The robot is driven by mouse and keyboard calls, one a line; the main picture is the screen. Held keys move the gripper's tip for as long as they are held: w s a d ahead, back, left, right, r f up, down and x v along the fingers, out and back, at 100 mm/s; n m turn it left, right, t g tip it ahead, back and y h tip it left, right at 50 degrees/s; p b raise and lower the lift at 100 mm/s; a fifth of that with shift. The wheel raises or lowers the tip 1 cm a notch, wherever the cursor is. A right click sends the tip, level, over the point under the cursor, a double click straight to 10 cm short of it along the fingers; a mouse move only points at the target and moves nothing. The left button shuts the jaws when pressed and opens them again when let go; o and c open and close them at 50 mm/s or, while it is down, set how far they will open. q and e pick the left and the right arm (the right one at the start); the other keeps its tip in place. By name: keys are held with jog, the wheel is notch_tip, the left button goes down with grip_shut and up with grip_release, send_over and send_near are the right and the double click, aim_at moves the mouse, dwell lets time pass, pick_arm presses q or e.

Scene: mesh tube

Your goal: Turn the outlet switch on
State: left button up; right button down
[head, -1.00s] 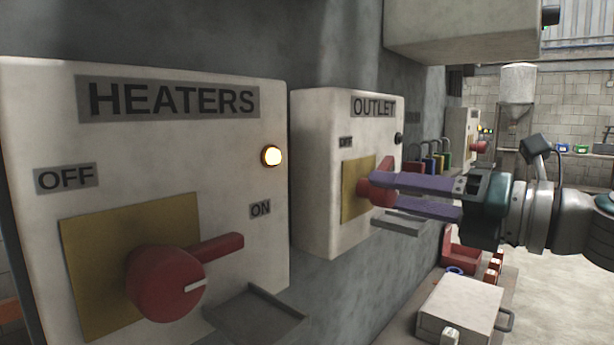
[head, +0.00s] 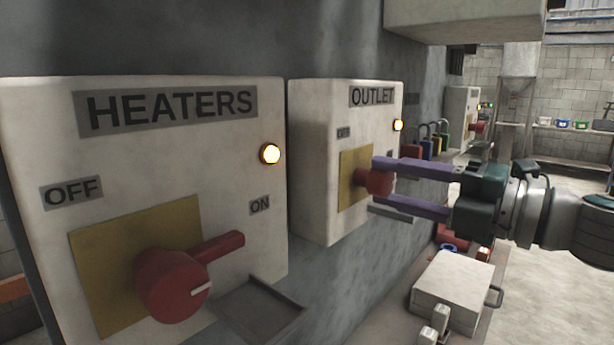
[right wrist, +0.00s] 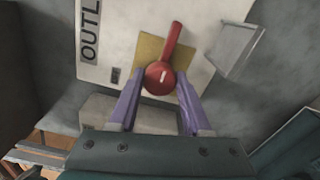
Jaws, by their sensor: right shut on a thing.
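The outlet box (head: 315,165) is a pale box on the wall with an OUTLET label, a yellow plate (head: 350,198) and a red rotary switch (head: 379,182). My left gripper is not in view.
The heaters box (head: 230,200) with its own red switch (head: 172,284) and lit lamp (head: 270,153) is at the left. A small grey tray (head: 258,308) juts out below it. Coloured padlocks (head: 427,148) hang beyond the outlet box. A white case (head: 452,290) lies below right.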

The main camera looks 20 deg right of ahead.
dwell(0.3)
jog(key=shift+c, duration=1.7)
grip_release()
jog(key=b+v, duration=0.2)
jog(key=v, duration=0.8)
